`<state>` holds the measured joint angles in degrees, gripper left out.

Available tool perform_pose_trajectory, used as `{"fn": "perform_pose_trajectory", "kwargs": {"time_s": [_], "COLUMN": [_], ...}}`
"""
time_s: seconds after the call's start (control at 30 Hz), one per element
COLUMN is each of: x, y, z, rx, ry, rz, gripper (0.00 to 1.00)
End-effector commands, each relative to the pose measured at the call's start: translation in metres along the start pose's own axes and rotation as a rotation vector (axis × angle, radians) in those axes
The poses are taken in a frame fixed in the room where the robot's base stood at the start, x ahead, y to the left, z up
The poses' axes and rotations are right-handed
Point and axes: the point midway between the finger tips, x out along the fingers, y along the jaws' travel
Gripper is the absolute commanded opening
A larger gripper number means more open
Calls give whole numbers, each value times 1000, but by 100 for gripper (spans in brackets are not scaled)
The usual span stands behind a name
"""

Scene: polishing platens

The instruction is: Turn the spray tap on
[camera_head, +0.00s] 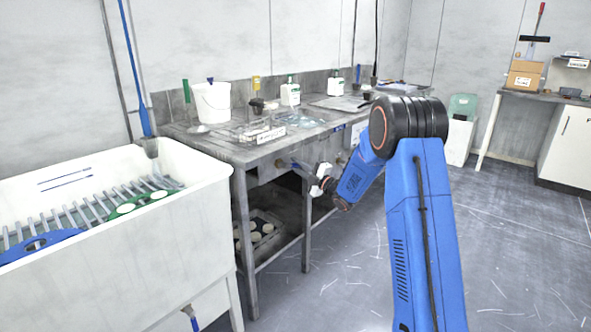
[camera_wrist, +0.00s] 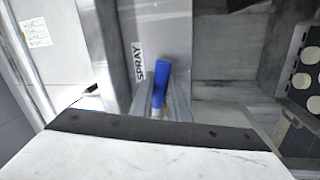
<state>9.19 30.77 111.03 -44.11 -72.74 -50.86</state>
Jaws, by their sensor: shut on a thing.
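The spray tap's blue lever (camera_wrist: 160,80) shows in the wrist view, in front of a grey panel with a "SPRAY" label (camera_wrist: 138,62) just to its left. My gripper (camera_wrist: 159,104) has one finger on each side of the lever and is shut on it. The lever looks slightly tilted in this view; its lower part is partly hidden between the fingers. In the head view my gripper (camera_head: 308,174) reaches the front of the bench below the top, and the tap is too small to make out clearly there.
The grey bench (camera_head: 245,153) carries a white bucket (camera_head: 212,102), bottles and trays. A shelf below holds a tray of pale discs (camera_wrist: 311,80). A white sink (camera_head: 110,265) stands at left. The floor (camera_head: 350,285) before the bench is clear.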

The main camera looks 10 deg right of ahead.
Motion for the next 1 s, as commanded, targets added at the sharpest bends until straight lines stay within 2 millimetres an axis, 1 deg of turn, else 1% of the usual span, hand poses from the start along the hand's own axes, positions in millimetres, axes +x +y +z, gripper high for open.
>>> {"fn": "perform_pose_trajectory", "kwargs": {"time_s": [0.3, 0.77, 0.8, 0.83, 0.87, 1.0], "x": [1, 1, 1, 1, 1, 1], "y": [5, 5, 5, 5, 5, 5], "z": [-1, -1, -1, -1, -1, -1], "rx": [-88, -98, -97, -97, -97, -97], "ry": [18, 21, 21, 20, 20, 20], "rz": [-2, -2, -2, -2, -2, -1], "gripper": [0, 0, 22, 29, 34, 34]}}
